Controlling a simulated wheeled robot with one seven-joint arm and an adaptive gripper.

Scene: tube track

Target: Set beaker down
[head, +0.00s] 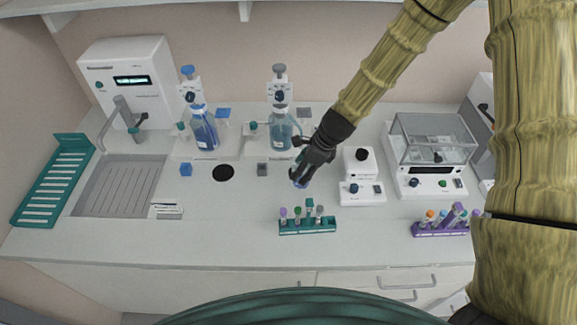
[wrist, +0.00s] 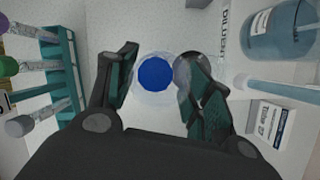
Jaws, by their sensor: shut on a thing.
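A small clear beaker with blue liquid (wrist: 155,73) sits between the two fingers of my gripper (wrist: 158,66) in the wrist view, seen from above. My gripper is shut on it. In the head view my gripper (head: 300,172) is over the middle of the bench, right of the small grey block and behind the teal tube rack. The beaker shows there only as a small blue patch (head: 299,182) under the dark fingers. I cannot tell whether its base touches the bench.
The teal tube rack (head: 307,226) stands in front. Two dispenser bottles (head: 204,130) (head: 280,131) stand behind. A black disc (head: 223,172) and a grey block (head: 262,169) lie left. A small white device (head: 361,190) is close right. The bench front left of the rack is clear.

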